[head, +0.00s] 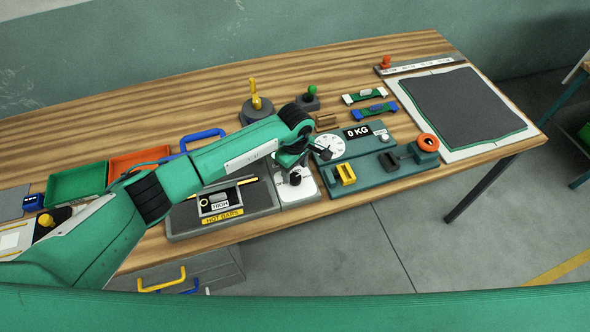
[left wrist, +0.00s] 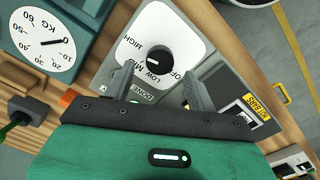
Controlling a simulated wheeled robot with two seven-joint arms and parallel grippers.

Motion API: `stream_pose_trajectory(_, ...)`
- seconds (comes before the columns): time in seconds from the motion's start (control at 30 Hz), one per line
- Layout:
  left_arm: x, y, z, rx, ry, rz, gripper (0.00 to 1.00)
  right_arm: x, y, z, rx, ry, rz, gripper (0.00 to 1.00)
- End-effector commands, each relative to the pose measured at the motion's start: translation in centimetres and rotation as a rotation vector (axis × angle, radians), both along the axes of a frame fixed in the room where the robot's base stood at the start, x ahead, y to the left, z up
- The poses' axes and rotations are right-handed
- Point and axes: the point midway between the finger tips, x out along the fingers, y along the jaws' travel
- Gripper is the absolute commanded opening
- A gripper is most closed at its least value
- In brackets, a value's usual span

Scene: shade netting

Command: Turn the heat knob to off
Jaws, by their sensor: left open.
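In the head view the knob (head: 295,179) is partly hidden under my left gripper (head: 298,163). My left gripper (left wrist: 159,70) is open and empty, its fingertips on either side of the knob's lower part in the left wrist view. My right gripper is not in view.
A grey unit marked HOT BARS (head: 247,199) with a small HIGH display (head: 220,206) adjoins the knob plate. A teal scale (head: 375,170) with dial and 0 KG readout stands to the right. A green tray (head: 76,184) and an orange tray (head: 138,158) lie left.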

Motion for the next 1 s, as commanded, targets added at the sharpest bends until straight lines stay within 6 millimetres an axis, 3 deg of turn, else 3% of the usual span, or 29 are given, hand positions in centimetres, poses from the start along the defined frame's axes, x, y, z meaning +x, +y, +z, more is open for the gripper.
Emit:
stream_pose_trajectory(0.3, 0.0, 0.0, -3.4, -0.001, 0.001, 0.000, 0.57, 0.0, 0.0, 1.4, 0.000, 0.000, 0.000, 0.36)
stream_pose_trajectory(0.63, 0.0, 0.0, -3.7, -0.001, -0.001, 0.000, 0.57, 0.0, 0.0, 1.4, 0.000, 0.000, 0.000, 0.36)
stream_pose_trajectory(0.87, 0.0, 0.0, -3.7, -0.001, -0.001, 0.000, 0.14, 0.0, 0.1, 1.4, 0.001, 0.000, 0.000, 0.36)
stream_pose_trajectory(1.0, 0.0, 0.0, -3.7, -0.001, -0.001, 0.001, 0.12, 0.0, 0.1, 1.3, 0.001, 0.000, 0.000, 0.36)
